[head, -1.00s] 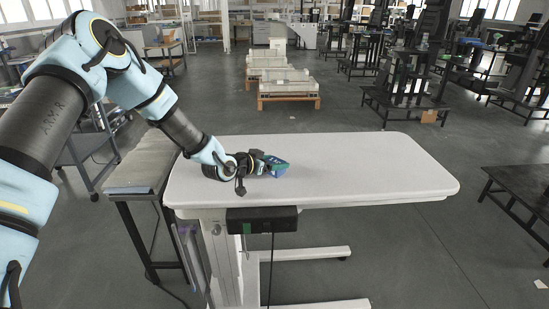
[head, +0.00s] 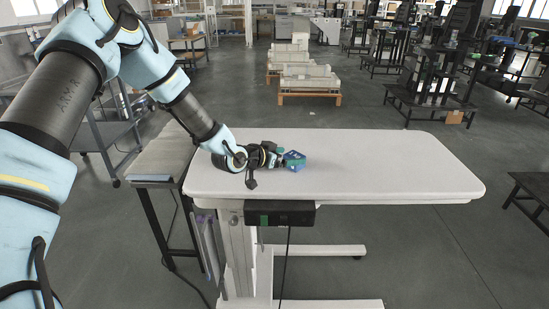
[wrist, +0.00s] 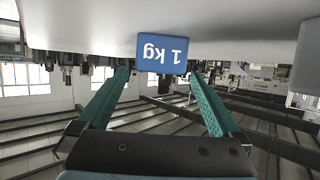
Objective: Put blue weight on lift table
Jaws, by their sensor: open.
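The blue weight (head: 295,160) sits on the white lift table (head: 390,165), left of the tabletop's middle. In the wrist view, which is upside down, the weight (wrist: 162,52) shows its blue face marked "1 kg" against the pale tabletop (wrist: 90,25). My gripper (head: 281,158) is low over the table, just left of the weight. Its two green fingers are spread apart, with the weight just beyond and between their tips. I see no finger touching the weight in the wrist view.
The right half of the tabletop is clear. A grey padded bench (head: 160,160) stands against the table's left side. A black control box (head: 280,213) hangs under the front edge. Pallets (head: 310,98) and dark lift columns (head: 435,90) stand farther back.

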